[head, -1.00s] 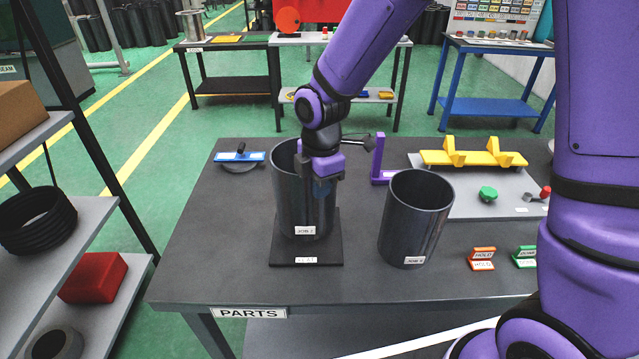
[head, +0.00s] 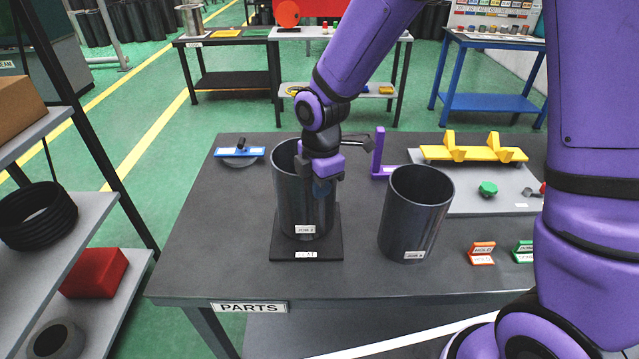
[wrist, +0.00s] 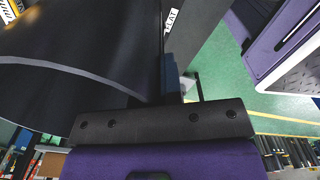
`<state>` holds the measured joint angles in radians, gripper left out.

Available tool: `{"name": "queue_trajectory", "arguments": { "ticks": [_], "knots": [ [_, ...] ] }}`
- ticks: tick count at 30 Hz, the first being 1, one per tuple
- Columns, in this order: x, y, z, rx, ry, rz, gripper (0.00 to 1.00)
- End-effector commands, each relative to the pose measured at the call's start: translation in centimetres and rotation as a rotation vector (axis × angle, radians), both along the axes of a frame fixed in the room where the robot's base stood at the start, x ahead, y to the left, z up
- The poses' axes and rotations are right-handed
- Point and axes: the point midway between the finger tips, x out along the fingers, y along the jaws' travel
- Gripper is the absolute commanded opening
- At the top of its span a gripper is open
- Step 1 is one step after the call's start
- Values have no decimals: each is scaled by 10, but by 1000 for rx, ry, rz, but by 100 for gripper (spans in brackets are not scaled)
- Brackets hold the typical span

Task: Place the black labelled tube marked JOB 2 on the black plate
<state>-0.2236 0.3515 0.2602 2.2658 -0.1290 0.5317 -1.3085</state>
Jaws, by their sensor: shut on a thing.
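A dark labelled tube (head: 300,205) stands upright on the black plate (head: 326,252) in the head view. Its small white label looks like JOB 2, though the print is hard to read. My gripper (head: 324,188) is shut on the tube's right-hand wall near the rim. In the wrist view the tube's curved wall and open end (wrist: 70,75) fill the upper left, and a strip of the plate with its white label (wrist: 172,17) shows beyond. The tube's far rim is partly hidden by my gripper. Whether its base rests fully on the plate is hard to tell.
A second dark tube (head: 414,215) stands to the right on the table (head: 210,265). The table's front left is clear.

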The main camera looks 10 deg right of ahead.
Motion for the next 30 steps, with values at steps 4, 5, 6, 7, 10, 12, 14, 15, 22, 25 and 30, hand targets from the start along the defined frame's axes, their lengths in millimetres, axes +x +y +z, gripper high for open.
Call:
{"name": "queue_trajectory", "arguments": {
  "ticks": [4,5,6,7,10,12,14,15,22,25,30],
  "knots": [
    [1,0,-1,1,-3,0,0],
    [1,0,-2,1,-3,0,0],
    [1,0,-2,1,-3,0,0],
    [1,0,-3,1,-3,0,0],
    [1,0,-4,1,-2,0,0],
    [1,0,-5,1,-2,0,0],
    [1,0,-6,1,-2,0,0],
    [1,0,-7,1,-2,0,0],
    [1,0,-10,1,-2,0,0],
    [1,0,-11,1,-2,0,0],
    [1,0,-14,1,-3,0,0]
  ]
}}
